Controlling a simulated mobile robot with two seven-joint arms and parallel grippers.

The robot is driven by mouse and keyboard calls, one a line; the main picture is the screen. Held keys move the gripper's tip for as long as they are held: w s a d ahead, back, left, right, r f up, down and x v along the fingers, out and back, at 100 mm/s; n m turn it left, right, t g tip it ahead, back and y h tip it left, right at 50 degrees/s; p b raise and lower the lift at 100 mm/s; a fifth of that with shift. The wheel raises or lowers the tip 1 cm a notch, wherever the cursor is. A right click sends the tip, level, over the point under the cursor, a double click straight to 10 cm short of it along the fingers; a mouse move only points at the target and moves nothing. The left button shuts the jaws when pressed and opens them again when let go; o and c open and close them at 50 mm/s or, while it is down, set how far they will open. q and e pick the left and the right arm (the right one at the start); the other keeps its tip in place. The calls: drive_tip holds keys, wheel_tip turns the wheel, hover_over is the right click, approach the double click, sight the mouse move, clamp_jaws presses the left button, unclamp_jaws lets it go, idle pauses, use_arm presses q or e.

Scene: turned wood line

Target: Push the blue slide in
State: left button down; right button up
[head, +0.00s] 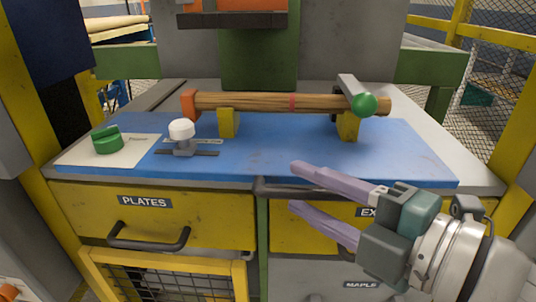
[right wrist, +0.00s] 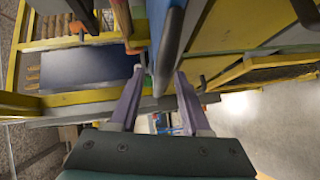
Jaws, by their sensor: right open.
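The blue slide (head: 240,170) appears to be the flat blue board on top of the bench, though I cannot be sure which part moves. A dark bar (head: 275,189) runs along its front edge at the middle. My right gripper (head: 294,187) is open and empty in front of that edge, with one finger above and one below the bar's level. In the right wrist view the two lilac fingers (right wrist: 158,85) are apart, with a blue edge (right wrist: 171,45) showing ahead between them. Whether they touch the bar is unclear. My left gripper is out of view.
A wooden rod (head: 250,102) rests on two yellow supports (head: 228,122) above the board. A white knob (head: 181,130) and a green knob (head: 107,140) stand at the left. Below are yellow drawers, one labelled PLATES (head: 150,215) with a dark handle (head: 148,240).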

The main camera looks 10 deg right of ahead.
clamp_jaws()
idle(0.3)
idle(1.1)
